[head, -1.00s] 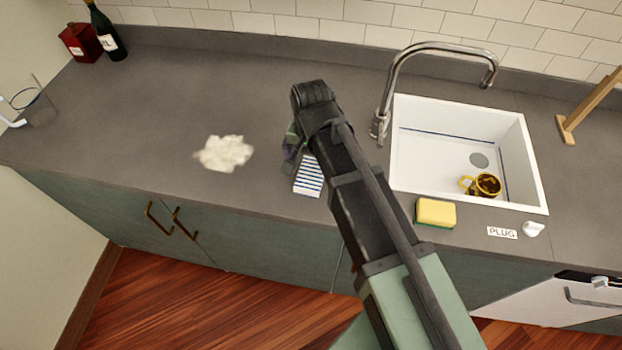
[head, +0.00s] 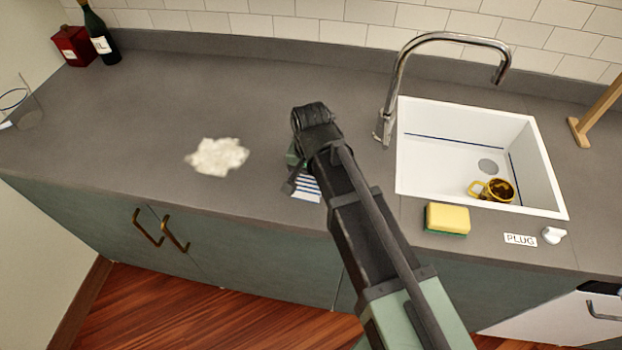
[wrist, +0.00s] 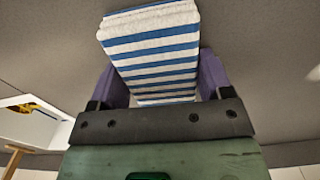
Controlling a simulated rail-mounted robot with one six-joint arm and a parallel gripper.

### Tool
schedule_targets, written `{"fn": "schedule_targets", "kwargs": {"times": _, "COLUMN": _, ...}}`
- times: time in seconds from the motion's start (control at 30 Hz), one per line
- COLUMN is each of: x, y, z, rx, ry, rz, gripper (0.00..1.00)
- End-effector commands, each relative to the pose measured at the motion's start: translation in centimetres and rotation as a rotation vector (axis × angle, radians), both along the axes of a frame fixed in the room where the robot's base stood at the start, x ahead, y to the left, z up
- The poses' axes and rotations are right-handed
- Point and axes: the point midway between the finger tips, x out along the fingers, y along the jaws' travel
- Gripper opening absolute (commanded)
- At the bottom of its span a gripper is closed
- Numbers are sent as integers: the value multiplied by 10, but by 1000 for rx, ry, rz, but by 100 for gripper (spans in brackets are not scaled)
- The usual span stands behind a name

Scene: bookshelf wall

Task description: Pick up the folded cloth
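The folded cloth (wrist: 152,55), white with blue stripes, lies between the two purple fingers of my gripper (wrist: 163,80) in the wrist view. The fingers stand wide apart, one along each side of the cloth. They are very close to its edges, and I cannot make out whether they touch it. In the head view the cloth (head: 306,188) is on the grey counter near its front edge, mostly hidden behind my gripper (head: 298,174) and arm. A finger shows at its left side there.
A white crumpled patch (head: 217,156) lies left on the counter (head: 150,110). At right are the sink (head: 415,170) with a yellow mug (head: 492,190), a tall faucet (head: 392,90), a sponge (head: 447,218) and a PLUG label (head: 520,240). A bottle (head: 103,38) stands back left.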

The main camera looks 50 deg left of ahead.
Motion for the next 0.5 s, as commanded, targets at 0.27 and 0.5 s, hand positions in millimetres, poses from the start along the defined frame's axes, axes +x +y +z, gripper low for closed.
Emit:
{"fn": "schedule_targets", "kwargs": {"times": 0.27, "x": 0, "y": 0, "z": 0, "rx": 0, "ry": 0, "rz": 0, "gripper": 46}}
{"fn": "schedule_targets", "kwargs": {"times": 0.5, "x": 0, "y": 0, "z": 6, "rx": 0, "ry": 0, "rz": 0, "gripper": 46}}
